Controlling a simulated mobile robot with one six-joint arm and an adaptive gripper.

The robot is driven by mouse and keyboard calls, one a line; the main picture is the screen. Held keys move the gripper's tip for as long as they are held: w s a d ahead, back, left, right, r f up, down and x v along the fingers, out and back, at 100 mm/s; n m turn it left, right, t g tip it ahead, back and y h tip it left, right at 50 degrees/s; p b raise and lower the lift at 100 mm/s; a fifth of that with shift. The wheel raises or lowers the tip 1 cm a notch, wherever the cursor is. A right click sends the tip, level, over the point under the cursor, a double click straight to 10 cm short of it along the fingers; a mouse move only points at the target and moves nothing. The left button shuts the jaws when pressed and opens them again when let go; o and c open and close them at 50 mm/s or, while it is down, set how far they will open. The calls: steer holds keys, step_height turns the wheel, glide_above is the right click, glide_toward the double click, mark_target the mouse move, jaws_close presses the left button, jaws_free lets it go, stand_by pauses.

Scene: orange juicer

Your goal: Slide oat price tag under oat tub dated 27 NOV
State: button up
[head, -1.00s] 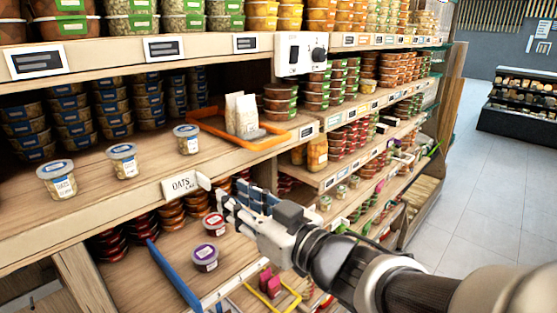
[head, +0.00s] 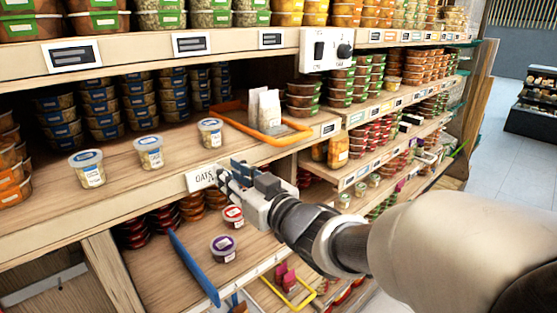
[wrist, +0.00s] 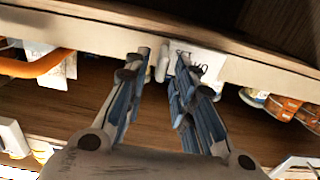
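The white OATS price tag (head: 202,177) is on the front edge of the middle shelf. In the wrist view, part of the tag (wrist: 203,60) and a pale tab (wrist: 163,62) show near my fingertips. My gripper (head: 227,174) is at the tag's right end. Its blue-padded fingers (wrist: 161,66) are apart, with the tab between their tips; contact is unclear.
An orange tray (head: 262,140) with pale packets stands right of the tubs. Stacked blue-labelled tubs (head: 100,115) fill the shelf's back. Below are a purple-lidded tub (head: 223,248), a red-lidded tub (head: 233,217) and a blue divider (head: 193,267). Bare shelf surrounds the oat tubs.

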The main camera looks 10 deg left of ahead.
mark_target(189, 180)
jaws_close()
steer(key=shift+s+a, duration=0.1)
stand_by(0.4)
steer(key=s+a+b, duration=0.4)
steer(key=s, duration=0.1)
steer(key=shift+s+a+f+b, duration=0.1)
steer(key=shift+s+a+b, duration=0.2)
steer(key=shift+s+a, duration=0.1)
steer(key=shift+w, duration=0.1)
steer(key=shift+d, duration=0.1)
steer(key=shift+o, duration=1)
jaws_free()
